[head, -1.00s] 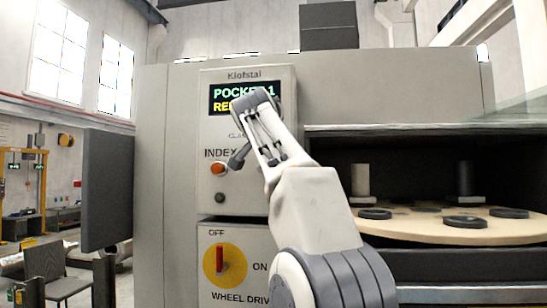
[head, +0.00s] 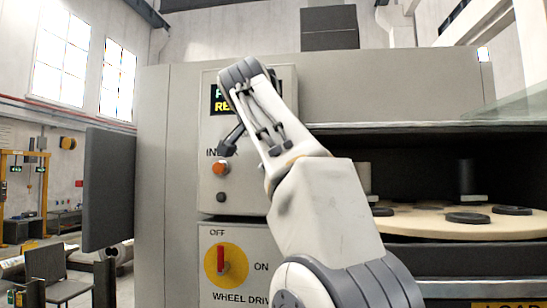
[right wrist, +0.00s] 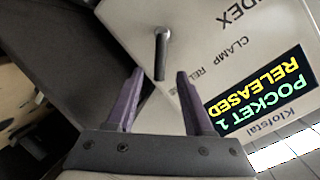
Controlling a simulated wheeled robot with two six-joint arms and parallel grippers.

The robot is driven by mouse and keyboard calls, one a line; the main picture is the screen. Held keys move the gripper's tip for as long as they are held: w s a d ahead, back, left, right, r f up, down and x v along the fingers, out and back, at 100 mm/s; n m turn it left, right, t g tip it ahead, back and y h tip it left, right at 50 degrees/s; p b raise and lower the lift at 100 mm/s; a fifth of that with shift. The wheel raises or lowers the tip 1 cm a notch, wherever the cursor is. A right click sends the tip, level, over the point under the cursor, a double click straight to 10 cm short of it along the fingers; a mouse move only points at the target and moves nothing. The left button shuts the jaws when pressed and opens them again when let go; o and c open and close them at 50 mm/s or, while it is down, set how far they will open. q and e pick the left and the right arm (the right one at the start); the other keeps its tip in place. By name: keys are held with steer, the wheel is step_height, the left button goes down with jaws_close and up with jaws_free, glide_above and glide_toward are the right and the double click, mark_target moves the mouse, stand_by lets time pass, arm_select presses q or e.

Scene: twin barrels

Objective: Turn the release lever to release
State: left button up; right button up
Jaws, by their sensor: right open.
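The release lever (right wrist: 160,56) is a dark metal rod on the grey panel, near the "CLAMP" and "RELEASE" lettering. It shows in the right wrist view and is hidden behind my arm in the head view. My right gripper (right wrist: 160,74) is open, its two purple fingers apart, with the lever's end in the picture between the fingertips. I cannot tell how deep the lever is between them. The display (right wrist: 262,97) reads "POCKET 1 RELEASED"; my arm covers part of it in the head view. My left gripper is not in view.
A round table (head: 425,225) with black rings stands in the bay at right. A dark panel (head: 108,190) juts out at left.

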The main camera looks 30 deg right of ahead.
steer(key=v, duration=0.3)
steer(key=shift+s+a+r, duration=0.1)
steer(key=shift+s+a, duration=0.1)
steer(key=shift+s, duration=0.05)
steer(key=w+a+f+n+g+y, duration=0.1)
steer(key=w+a+f+n+y, duration=0.15)
steer(key=a+f+n, duration=0.4)
steer(key=w+a+f+n+y, duration=0.2)
steer(key=a+f+n+y, duration=0.15)
steer(key=a+f, duration=0.45)
steer(key=s+a+f+n+g+y, duration=0.25)
steer(key=a+f, duration=0.25)
steer(key=f, duration=0.3)
steer(key=s+a+f+n+g+y, duration=0.1)
steer(key=s+a+f+n, duration=0.25)
steer(key=f, duration=0.55)
steer(key=s+a+f+n+g+y, duration=0.1)
steer(key=s+a+f+n+g, duration=0.3)
steer(key=s+f, duration=2)
steer(key=n+g, duration=0.2)
steer(key=n, duration=0.3)
steer(key=shift+s+a, duration=0.25)
steer(key=shift+s, duration=0.15)
